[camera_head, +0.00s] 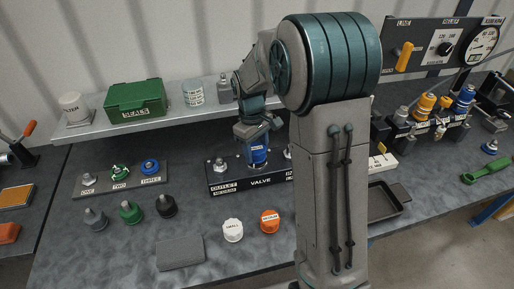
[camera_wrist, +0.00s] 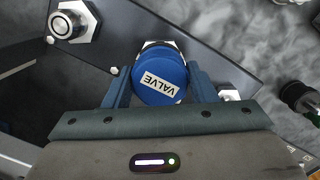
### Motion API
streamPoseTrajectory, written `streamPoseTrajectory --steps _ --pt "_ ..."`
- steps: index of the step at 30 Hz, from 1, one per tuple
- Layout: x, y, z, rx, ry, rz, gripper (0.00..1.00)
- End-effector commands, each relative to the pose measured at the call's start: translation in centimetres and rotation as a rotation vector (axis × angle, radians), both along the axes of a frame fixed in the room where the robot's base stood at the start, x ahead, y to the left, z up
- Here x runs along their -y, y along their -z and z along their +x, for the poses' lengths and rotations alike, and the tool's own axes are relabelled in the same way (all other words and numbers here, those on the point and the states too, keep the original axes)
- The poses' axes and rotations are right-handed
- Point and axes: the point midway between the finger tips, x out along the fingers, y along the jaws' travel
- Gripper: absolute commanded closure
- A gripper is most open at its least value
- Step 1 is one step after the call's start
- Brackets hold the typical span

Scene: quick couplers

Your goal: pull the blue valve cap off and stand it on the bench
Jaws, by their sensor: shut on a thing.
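The blue valve cap (camera_head: 258,155) is over the middle of the dark block labelled VALVE (camera_head: 233,186). It shows from above in the wrist view (camera_wrist: 160,76), with a white VALVE label on its top. My gripper (camera_head: 257,138) is shut on the cap, one finger on each side; the fingers also show in the wrist view (camera_wrist: 160,85). A metal fitting shows just behind the cap in the wrist view. I cannot tell whether the cap is seated on it or clear of it. The grey bench (camera_head: 120,248) is beneath.
A white cap (camera_head: 232,230) and an orange cap (camera_head: 270,221) stand in front of the block. A grey pad (camera_head: 180,252) lies left of them. A numbered rack (camera_head: 120,179) and several loose fittings stand further left. The front left bench is clear.

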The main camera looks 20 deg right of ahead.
Motion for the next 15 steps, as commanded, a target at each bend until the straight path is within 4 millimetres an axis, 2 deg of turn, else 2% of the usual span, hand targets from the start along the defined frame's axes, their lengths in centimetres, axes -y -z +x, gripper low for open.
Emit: streamPoseTrajectory --steps 15 --pt "0.0 -1.7 0.1 0.003 0.001 -0.001 0.76"
